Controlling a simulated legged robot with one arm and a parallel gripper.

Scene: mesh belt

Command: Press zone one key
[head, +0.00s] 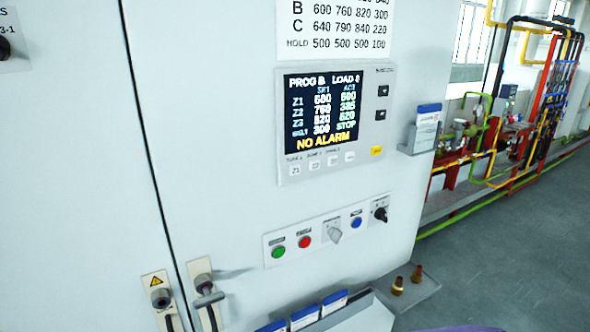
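The zone one key (296,170), a small pale key marked Z1, is leftmost in the row under the screen of the control panel (282,120). More pale keys, including the zone two key (315,165) and zone three key (333,160), continue to its right. The dark screen (325,112) shows PROG B, rows Z1 to Z3 in set and actual columns, a belt row with STOP, and NO ALARM in yellow. My gripper is not in view, and nothing covers the keys.
Two dark arrow keys (382,103) and a yellow key (377,151) sit right of the screen. Below are a green button (278,252), red button (304,242), blue button (356,222) and switches. A card holder (418,140) juts from the cabinet's right edge.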

